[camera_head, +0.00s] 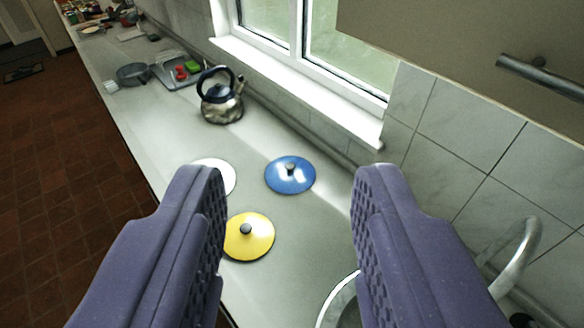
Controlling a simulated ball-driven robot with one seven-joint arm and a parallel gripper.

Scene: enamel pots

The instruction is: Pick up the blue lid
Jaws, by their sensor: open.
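The blue lid (284,180) lies flat on the grey counter, with a dark knob at its middle. It shows between my gripper's two purple fingers, farther off than the fingertips. My gripper (286,180) is open and empty, its fingers wide apart in the foreground. A yellow lid (262,242) with a dark knob lies nearer, its left edge close to or behind the left finger. A white lid (222,172) lies left of the blue lid, partly hidden by the left finger.
A kettle (222,108) stands beyond the lids, with a pan (133,75) and a tray (168,74) farther back. A window sill (300,90) and tiled wall bound the counter (165,140) on the right. A sink rim (330,303) and tap (522,250) are near.

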